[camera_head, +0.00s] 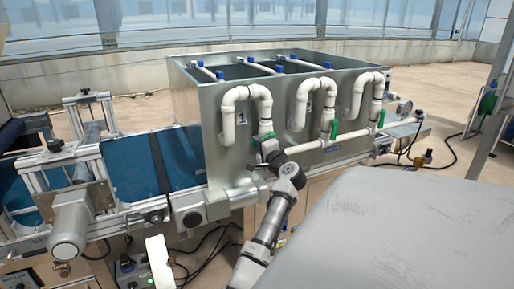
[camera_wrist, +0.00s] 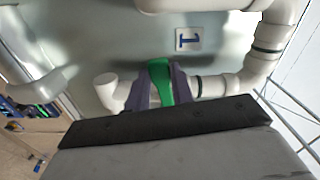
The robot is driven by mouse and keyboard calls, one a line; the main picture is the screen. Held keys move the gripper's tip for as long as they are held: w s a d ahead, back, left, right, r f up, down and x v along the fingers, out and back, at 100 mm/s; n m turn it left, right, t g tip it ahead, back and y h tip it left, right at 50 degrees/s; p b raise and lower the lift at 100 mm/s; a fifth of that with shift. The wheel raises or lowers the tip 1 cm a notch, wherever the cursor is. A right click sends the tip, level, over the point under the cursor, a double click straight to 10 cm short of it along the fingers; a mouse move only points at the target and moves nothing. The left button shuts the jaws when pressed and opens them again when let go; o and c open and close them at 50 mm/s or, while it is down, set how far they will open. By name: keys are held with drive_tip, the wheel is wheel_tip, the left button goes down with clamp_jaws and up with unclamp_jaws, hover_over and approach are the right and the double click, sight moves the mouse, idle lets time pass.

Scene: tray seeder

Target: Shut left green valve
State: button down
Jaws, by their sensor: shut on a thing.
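The left green valve handle (camera_head: 264,136) is on the white pipe under the number 1 on the metal tank's front. My gripper (camera_head: 268,145) is at this valve and partly hides it in the head view. In the wrist view, the green handle (camera_wrist: 160,82) stands between the two dark fingers of my gripper (camera_wrist: 160,95), which are shut on it from both sides. There the handle lies across the line of the white pipe (camera_wrist: 212,87). Its far side and the valve body are mostly hidden.
The middle green valve (camera_head: 333,129) and right green valve (camera_head: 381,119) stand upright on their pipes. A horizontal white pipe (camera_head: 305,147) runs close to the right of my gripper. The metal tank (camera_head: 205,115) is right behind it. A blue conveyor belt (camera_head: 140,165) lies left.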

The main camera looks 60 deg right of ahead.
drive_tip(key=shift+w+a+r+m+p, duration=0.1)
drive_tip(key=shift+r+m+p, duration=0.5)
drive_tip(key=shift+m, duration=0.3)
drive_tip(key=c, duration=1.2)
unclamp_jaws()
drive_tip(key=shift+f, duration=0.1)
drive_tip(key=b+v, duration=0.4)
drive_tip(key=v, duration=1)
